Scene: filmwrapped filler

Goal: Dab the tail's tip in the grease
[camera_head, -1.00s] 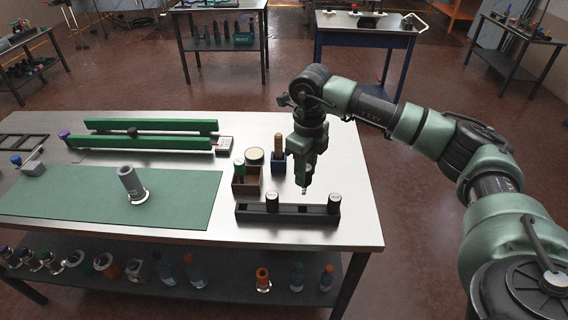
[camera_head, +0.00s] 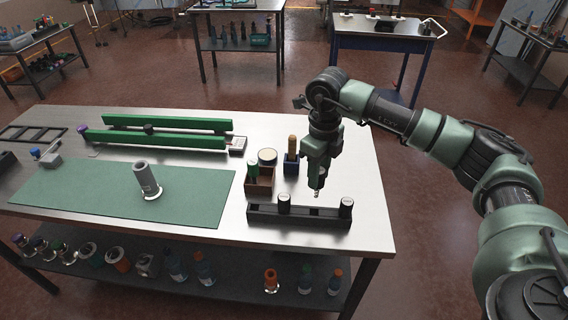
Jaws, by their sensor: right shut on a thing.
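A grey hollow cylinder (camera_head: 147,178) stands on the green mat (camera_head: 85,200). My left gripper is not in view.
The brown box holds a green-handled item (camera_head: 253,168). Green rails (camera_head: 160,138) lie at the back. The tabletop's right end is clear.

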